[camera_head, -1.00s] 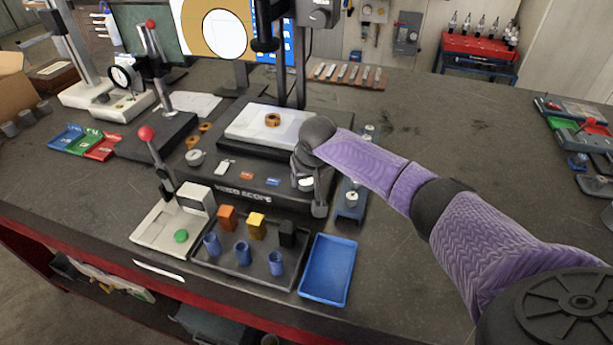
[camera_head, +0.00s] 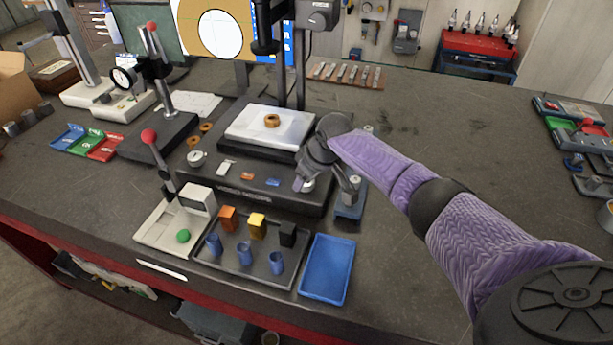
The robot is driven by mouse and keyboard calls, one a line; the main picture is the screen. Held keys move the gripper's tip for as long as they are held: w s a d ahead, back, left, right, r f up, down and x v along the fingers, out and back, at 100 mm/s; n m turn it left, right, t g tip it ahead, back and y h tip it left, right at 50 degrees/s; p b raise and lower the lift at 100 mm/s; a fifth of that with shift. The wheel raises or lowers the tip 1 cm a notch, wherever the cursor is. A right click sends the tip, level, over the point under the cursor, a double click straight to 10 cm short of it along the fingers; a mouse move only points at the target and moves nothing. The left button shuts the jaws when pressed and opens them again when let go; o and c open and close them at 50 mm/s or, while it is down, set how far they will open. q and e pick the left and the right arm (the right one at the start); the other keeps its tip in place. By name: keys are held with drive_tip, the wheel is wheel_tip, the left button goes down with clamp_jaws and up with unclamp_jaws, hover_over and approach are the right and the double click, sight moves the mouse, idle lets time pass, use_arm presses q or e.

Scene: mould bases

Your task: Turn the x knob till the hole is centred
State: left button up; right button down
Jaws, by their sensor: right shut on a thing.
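The video scope (camera_head: 235,190) stands mid-bench with a bright stage plate (camera_head: 245,128). A brass ring part (camera_head: 271,121) lies on the plate. The screen (camera_head: 185,30) behind shows a tan field with a white round hole (camera_head: 220,34). The screen's top is cut off, so I cannot tell whether the hole is centred. My right gripper (camera_head: 326,186) reaches over the scope's front right corner, fingers pointing down. It is shut on the pale x knob (camera_head: 308,186), which is partly hidden by the fingers. My left gripper is not in view.
A dark tray (camera_head: 240,262) with coloured blocks and blue cups and an empty blue tray (camera_head: 327,268) stand in front of the scope. A stand with a red-balled lever (camera_head: 149,136) is at left. The bench to the right is mostly clear.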

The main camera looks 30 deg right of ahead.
drive_tip(key=shift+f+n+y+b, duration=0.15)
drive_tip(key=shift+n+y+b, duration=0.3)
drive_tip(key=shift+n, duration=0.45)
drive_tip(key=shift+n+y+b, duration=0.25)
drive_tip(key=shift+n+b, duration=0.35)
drive_tip(key=shift+n, duration=0.3)
drive_tip(key=shift+n+g+y+b, duration=0.3)
drive_tip(key=shift+n+g+b, duration=0.2)
drive_tip(key=shift+n+b, duration=0.5)
drive_tip(key=shift+d+n+g+b, duration=0.1)
drive_tip(key=shift+n+g+b, duration=0.3)
drive_tip(key=shift+n+b, duration=0.6)
drive_tip(key=shift+c, duration=0.5)
unclamp_jaws()
